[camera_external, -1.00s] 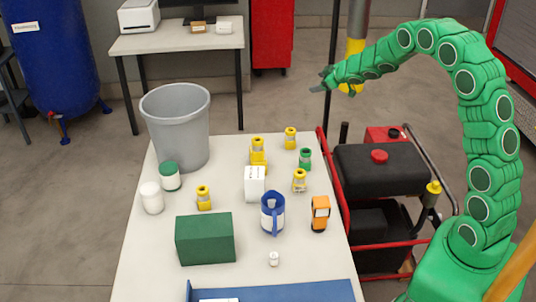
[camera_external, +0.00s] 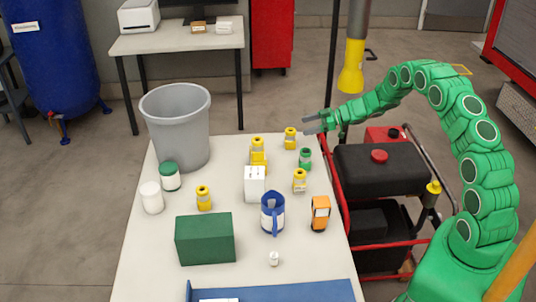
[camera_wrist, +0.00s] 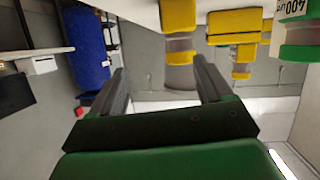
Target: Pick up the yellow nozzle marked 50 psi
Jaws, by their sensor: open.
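Several small yellow nozzles with grey bands stand on the white table. One is at the back right (camera_external: 290,139), two are close together at the back (camera_external: 257,147), one is right of the middle (camera_external: 299,181) and one is at the left (camera_external: 204,198). No 50 psi mark is legible, so I cannot tell which is which. My gripper (camera_external: 313,122) is open and empty, just right of the back-right nozzle.
A green nozzle (camera_external: 305,158) stands just in front of the back-right yellow one. A white box (camera_external: 255,184), blue mug (camera_external: 272,214), orange device (camera_external: 320,214) and green box (camera_external: 205,238) are nearer. A grey bin (camera_external: 178,130) stands at the left; a red-framed machine (camera_external: 379,168) is at the right.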

